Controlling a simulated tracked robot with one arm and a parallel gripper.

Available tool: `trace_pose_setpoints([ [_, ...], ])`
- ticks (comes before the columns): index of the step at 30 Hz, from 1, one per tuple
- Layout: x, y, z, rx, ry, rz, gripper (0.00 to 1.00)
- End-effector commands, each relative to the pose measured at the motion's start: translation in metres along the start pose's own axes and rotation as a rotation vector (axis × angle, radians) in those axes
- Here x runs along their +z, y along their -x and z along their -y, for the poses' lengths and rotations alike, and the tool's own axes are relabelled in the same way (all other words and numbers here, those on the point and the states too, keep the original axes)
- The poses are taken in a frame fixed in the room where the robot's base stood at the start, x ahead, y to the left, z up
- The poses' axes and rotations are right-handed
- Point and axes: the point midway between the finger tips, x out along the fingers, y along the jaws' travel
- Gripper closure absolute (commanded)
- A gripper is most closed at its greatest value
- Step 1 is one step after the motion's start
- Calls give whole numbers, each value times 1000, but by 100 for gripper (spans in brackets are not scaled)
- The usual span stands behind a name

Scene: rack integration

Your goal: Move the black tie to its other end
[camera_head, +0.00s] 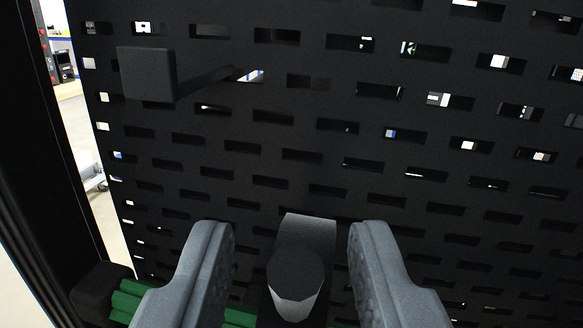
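My gripper (291,232) is open at the bottom of the view, its two grey fingers spread apart and pointing at the perforated panel. A dark piece (308,234) with a faceted, rounded end (295,272) stands between the fingers, with a gap on both sides. It may be the black tie, but I cannot tell for sure. A green bundle (126,303) runs behind the fingers at the bottom; a short part of it also shows right of the left finger. A black block (98,289) sits at its left end. The lower part of the bundle is cut off.
A black perforated panel (262,118) with rows of slots fills most of the view. A black peg with a square head (148,74) juts out from it at the upper left. A dark rack post (38,165) stands at the left edge. The panel's middle is clear.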

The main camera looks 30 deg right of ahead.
Motion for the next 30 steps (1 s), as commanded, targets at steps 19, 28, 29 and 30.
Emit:
trace_pose_setpoints([
  [19, 1, -30, 0, -1, 0, 3, 67],
  [28, 1, -30, 1, -1, 0, 2, 100],
  [29, 1, -30, 1, -1, 1, 2, 100],
  [30, 1, -28, 6, -3, 1, 2, 100],
])
